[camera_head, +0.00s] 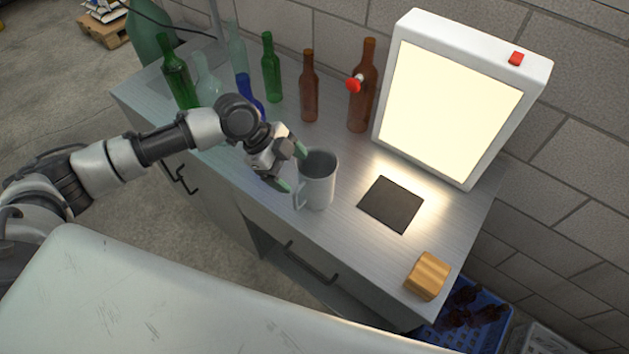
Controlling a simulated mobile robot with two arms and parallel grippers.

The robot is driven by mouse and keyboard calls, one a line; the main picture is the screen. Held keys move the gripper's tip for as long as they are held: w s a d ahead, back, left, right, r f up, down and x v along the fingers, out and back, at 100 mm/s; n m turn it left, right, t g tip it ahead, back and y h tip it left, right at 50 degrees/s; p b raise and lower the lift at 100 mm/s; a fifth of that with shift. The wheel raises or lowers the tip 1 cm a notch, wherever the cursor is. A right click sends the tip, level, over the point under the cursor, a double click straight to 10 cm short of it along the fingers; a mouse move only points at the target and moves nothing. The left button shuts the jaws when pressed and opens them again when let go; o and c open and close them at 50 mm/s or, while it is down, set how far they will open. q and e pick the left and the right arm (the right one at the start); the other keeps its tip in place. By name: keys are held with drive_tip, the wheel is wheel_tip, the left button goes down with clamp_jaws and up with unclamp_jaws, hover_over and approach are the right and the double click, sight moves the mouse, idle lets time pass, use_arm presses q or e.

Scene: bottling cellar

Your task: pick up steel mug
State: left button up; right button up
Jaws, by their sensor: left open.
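The steel mug (320,185) stands upright on the workbench, a grey cylinder with its handle towards the front left. My left gripper (293,169) is open at the mug's left side, with green-tipped fingers. One fingertip is near the rim at the back and the other is near the handle. I cannot tell whether either finger touches the mug. My right gripper does not show.
Several green, clear, blue and brown bottles (309,90) stand along the back of the bench (345,240). A lit panel (450,105) stands at the back right. A dark square mat (391,204) and a wooden block (428,275) lie right of the mug. A blue crate (470,318) is below.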

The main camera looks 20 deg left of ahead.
sight(311, 186)
use_arm(q)
drive_tip(key=p+x, duration=0.2)
drive_tip(key=x, duration=0.4)
drive_tip(key=shift+w+f, duration=0.15)
drive_tip(key=shift+f, duration=0.2)
drive_tip(key=shift+a, duration=0.1)
drive_tip(key=shift+c, duration=0.3)
clamp_jaws()
